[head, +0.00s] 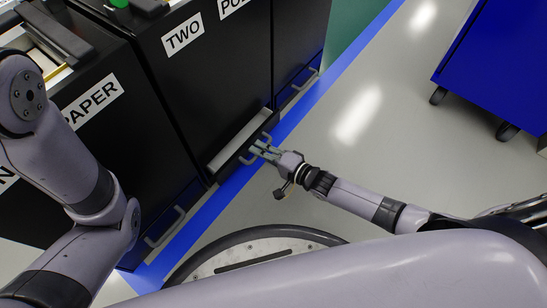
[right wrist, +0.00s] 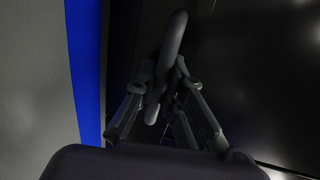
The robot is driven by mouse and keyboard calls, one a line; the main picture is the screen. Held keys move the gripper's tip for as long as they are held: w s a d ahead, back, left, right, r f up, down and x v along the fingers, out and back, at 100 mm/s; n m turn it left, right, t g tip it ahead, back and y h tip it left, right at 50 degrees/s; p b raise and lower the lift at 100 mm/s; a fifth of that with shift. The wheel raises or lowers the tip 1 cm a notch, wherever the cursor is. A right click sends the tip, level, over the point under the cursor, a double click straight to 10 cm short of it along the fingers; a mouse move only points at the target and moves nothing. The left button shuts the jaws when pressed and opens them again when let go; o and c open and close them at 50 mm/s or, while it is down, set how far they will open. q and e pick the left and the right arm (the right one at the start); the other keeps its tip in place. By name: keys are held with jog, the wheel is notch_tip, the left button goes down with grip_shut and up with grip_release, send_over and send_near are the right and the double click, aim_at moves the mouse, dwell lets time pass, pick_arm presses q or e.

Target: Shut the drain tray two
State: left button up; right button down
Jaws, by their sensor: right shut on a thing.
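Drain tray two (head: 236,139) is a shallow, light-lined black tray at the foot of the black cabinet marked TWO (head: 183,35). It stands partly pulled out toward the aisle. Its grey bar handle (head: 246,160) is on its front. My right gripper (head: 259,149) is at this handle and shut on it. In the right wrist view the handle (right wrist: 173,45) rises between the two fingers of my right gripper (right wrist: 158,88). My left arm is at the left of the head view, but its gripper is out of the picture.
The PAPER cabinet (head: 92,100) stands to the left, with a low handle (head: 167,228) at its foot. Another low handle (head: 306,80) is farther right. Blue tape (head: 290,122) runs along the row. A blue wheeled cabinet (head: 500,60) stands right; grey floor between is clear.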

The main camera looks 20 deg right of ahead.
aim_at(251, 144)
jog(key=x, duration=0.4)
jog(key=shift+r, duration=0.35)
jog(key=c, duration=1.7)
grip_release()
jog(key=shift+o, duration=0.2)
jog(key=v, duration=1.2)
